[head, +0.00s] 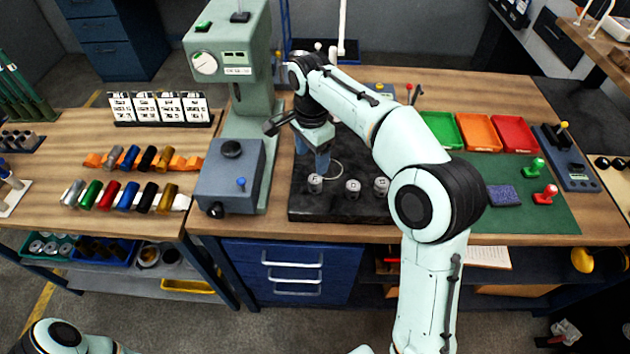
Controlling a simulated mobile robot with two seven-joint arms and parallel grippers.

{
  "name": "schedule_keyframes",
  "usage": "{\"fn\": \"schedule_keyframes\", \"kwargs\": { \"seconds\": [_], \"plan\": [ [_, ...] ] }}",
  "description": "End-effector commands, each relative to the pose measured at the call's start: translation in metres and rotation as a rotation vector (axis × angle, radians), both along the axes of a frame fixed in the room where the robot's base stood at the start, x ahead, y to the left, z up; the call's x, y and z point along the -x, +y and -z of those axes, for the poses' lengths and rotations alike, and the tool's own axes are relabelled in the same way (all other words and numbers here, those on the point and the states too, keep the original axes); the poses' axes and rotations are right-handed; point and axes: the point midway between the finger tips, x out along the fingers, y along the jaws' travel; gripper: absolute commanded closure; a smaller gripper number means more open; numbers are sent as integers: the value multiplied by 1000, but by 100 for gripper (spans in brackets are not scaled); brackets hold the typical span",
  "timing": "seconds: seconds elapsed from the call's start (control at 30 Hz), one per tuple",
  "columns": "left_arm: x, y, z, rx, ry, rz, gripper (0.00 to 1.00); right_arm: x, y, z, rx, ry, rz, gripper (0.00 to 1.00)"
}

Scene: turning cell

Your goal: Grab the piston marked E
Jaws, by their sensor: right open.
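Three small grey metal pistons stand in a row along the front of a black slab (300,207): a left one (315,184), a middle one (352,188) and a right one (381,187). Their tops bear dark marks too small to read, so I cannot tell which is E. My right gripper (312,160) points down over the slab's left part, open, with blue fingers. Its nearer finger is just above or behind the left piston; I cannot tell whether they touch. The gripper and forearm hide the slab's back part. My left gripper is out of view.
A grey-green press (238,130) stands close left of the slab. Green (444,130), orange (480,133) and red (515,134) trays lie at the right, behind a green mat (540,210). Coloured cylinders fill racks on the left bench (60,150).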

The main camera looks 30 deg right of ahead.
Motion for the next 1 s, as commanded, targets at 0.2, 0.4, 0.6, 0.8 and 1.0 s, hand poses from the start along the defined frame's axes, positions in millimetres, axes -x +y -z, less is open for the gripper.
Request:
{"fn": "schedule_keyframes", "kwargs": {
  "seconds": [0.2, 0.4, 0.6, 0.8, 1.0],
  "plan": [
    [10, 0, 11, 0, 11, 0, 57, 1, -1, 37, 0, 2, 1, 32],
    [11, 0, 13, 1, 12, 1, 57, 1, -2, 49, 0, 0, 0, 32],
    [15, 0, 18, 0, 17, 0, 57, 4, -9, 80, -1, 3, -1, 32],
    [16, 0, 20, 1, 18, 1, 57, 3, -9, 95, -1, 0, -1, 32],
    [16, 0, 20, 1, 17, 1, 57, 3, -9, 94, 0, -2, -1, 32]
  ]
}}
